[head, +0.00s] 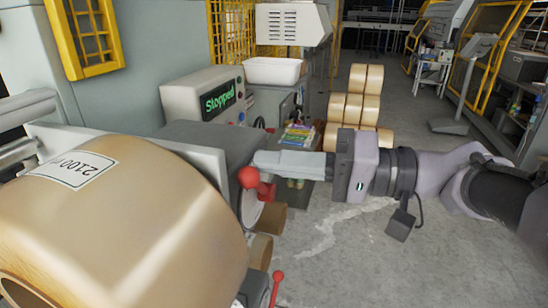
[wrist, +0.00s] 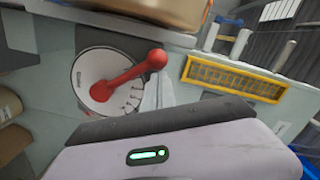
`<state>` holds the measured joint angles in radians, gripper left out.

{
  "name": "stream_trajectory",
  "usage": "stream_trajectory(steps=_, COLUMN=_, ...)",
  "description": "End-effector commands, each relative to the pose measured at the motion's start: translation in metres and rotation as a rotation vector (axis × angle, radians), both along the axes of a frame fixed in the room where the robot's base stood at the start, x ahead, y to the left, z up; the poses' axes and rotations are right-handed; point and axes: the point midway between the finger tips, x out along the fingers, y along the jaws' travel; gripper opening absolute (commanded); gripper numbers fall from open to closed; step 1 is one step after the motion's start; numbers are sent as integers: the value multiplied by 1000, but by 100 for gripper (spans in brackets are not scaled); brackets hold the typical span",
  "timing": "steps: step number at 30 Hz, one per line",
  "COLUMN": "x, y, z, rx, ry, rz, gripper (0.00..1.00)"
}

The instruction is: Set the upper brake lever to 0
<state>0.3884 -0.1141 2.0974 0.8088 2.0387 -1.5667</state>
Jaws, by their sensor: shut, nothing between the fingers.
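The upper brake lever (head: 248,178) is red with a ball knob, on the side of the machine beside the large brown roll. In the wrist view the lever (wrist: 128,75) crosses a round white dial (wrist: 85,72), its knob toward the upper right of the picture. Scale marks show along the dial's lower right; their numbers are too small to read. My gripper (head: 258,162) is shut and empty, its fingers just right of the knob in the head view. In the wrist view the fingertips (wrist: 158,82) are close below the knob; I cannot tell whether they touch.
A lower red lever (head: 277,279) stands below, near the front. The large brown roll (head: 150,215) fills the left. A control box (head: 205,95) reads "Stopped". Stacked rolls (head: 355,105) stand behind my gripper. The grey floor (head: 350,260) at right is clear.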

Motion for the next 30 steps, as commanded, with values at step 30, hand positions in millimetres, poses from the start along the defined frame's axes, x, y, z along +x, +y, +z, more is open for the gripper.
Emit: stream_trajectory(steps=30, x=6, y=3, z=12, rx=-29, ry=-84, rz=2, gripper=0)
